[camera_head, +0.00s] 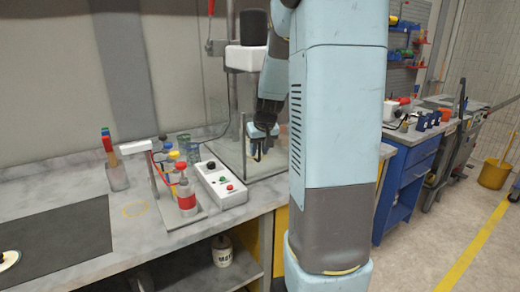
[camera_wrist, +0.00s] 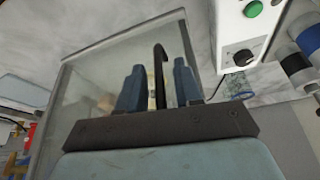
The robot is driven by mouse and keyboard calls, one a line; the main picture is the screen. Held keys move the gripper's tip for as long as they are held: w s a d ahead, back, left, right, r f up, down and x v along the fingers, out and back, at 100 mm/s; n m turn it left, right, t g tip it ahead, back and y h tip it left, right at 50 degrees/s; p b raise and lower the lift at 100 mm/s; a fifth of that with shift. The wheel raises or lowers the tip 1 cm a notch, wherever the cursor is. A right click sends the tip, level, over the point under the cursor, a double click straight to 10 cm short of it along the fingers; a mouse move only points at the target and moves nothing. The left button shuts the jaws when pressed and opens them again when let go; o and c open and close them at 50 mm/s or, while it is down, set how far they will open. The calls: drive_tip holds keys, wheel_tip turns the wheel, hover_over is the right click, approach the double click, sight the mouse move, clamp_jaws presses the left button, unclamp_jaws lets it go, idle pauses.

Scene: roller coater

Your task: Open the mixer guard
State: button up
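The mixer has a black top (camera_head: 253,27) over a white head (camera_head: 245,58) on a tall post. A clear guard (camera_head: 232,150) stands around its lower part, and it shows as a glassy panel with pale edges in the wrist view (camera_wrist: 85,85). My gripper (camera_head: 258,151) points down at the guard, partly behind my arm. In the wrist view my gripper (camera_wrist: 157,78) is open, with its two blue-grey fingers apart. A dark curved handle (camera_wrist: 160,70) stands between the fingers. Whether a finger touches it I cannot tell.
A white control box (camera_head: 222,184) with buttons sits left of the guard. A rack with colored-capped bottles (camera_head: 182,185) stands beside it. A dark mat (camera_head: 55,240) lies at the left of the bench. My arm hides the bench right of the guard.

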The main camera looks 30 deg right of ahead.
clamp_jaws()
idle(0.5)
